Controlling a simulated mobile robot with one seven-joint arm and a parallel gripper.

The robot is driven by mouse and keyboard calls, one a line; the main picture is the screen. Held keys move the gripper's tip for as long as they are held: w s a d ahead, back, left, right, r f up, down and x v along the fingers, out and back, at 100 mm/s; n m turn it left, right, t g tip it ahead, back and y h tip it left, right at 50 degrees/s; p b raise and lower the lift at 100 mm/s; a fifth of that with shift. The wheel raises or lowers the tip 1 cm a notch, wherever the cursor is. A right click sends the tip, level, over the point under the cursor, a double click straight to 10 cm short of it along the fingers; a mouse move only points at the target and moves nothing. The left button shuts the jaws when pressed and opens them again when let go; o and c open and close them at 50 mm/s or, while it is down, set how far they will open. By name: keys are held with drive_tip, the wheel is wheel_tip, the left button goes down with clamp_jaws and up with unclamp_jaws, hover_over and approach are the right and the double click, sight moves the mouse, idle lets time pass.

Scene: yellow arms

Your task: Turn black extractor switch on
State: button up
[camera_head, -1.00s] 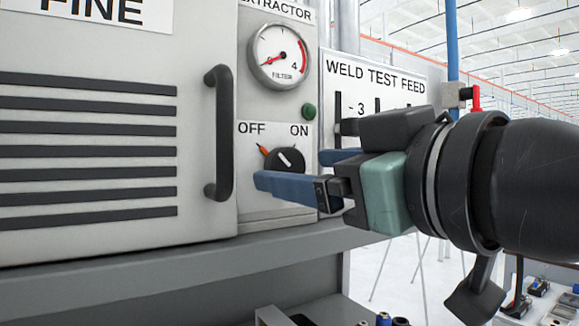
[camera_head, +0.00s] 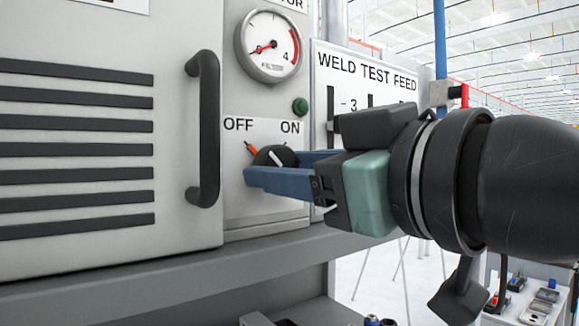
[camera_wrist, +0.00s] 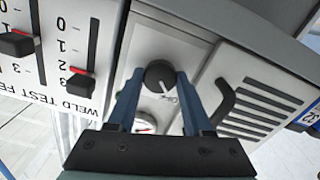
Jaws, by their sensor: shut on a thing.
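The black extractor switch (camera_head: 277,153) is a round knob with a white line, on a pale plate below the words OFF and ON. An orange pointer shows at its upper left, on the OFF side. My gripper (camera_head: 270,168) has its blue fingers shut on the knob, one on each side. The near finger hides the knob's lower part in the head view. In the wrist view the knob (camera_wrist: 159,75) sits between the fingertips of my gripper (camera_wrist: 157,80).
A black handle (camera_head: 205,130) stands out from the cabinet left of the knob. A pressure gauge (camera_head: 268,46) and a green button (camera_head: 300,106) are above it. The weld test feed panel (camera_head: 366,62) with sliders is to the right. A grey ledge (camera_head: 180,270) runs below.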

clamp_jaws()
drive_tip(key=m+p, duration=0.2)
drive_tip(key=m, duration=1.1)
drive_tip(key=shift+r+m+p, duration=0.15)
drive_tip(key=shift+m+p, duration=1.1)
drive_tip(key=shift+m, duration=1.25)
